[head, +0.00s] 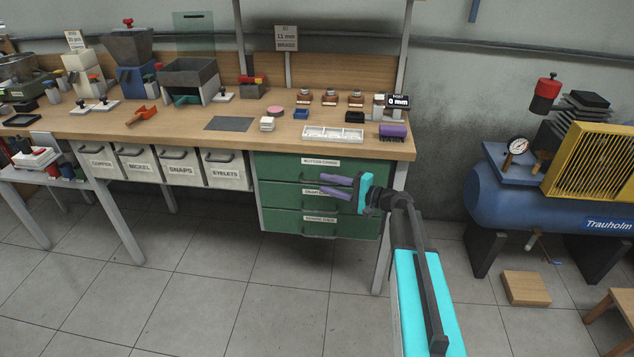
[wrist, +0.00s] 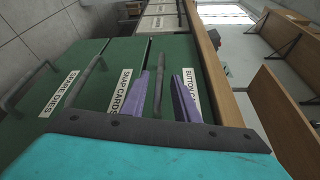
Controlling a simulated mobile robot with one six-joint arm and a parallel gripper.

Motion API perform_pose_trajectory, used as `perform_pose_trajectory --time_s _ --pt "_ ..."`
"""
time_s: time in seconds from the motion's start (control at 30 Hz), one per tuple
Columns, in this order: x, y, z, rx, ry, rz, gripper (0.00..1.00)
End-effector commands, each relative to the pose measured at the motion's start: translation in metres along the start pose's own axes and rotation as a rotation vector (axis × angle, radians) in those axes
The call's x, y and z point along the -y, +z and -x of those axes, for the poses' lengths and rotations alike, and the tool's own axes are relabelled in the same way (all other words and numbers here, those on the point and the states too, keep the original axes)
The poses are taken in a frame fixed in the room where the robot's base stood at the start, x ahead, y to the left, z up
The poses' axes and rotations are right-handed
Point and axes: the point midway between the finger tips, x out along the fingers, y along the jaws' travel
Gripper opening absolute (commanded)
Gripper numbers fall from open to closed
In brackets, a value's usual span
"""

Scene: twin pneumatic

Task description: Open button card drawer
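The button cards drawer (head: 275,167) is the top one of three green drawers under the right part of the bench and looks closed. Its label (wrist: 192,93) shows in the wrist view, partly covered by a finger. My gripper (head: 321,184) is open, with its purple fingers pointing at the drawer fronts. In the wrist view the dark bar handle of the button cards drawer (wrist: 158,88) lies between the two fingers (wrist: 166,86). I cannot tell whether the fingertips reach around it or stop short; no contact is visible.
The snap cards drawer (wrist: 104,68) and the lowest drawer (head: 275,218) sit below, both closed, with bar handles. The wooden bench top (head: 240,143) overhangs above. A table leg (head: 386,255) stands right of the drawers. Floor in front is clear.

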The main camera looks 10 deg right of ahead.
Motion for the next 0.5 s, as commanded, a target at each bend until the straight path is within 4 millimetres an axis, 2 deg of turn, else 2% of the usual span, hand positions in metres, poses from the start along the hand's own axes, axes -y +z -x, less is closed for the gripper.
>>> perform_pose_trajectory --time_s 0.2,0.5 --pt "0.0 -0.001 -0.025 0.0 -0.001 0.0 0.28" --pt "0.0 0.0 -0.034 0.0 0.0 -0.001 0.28"
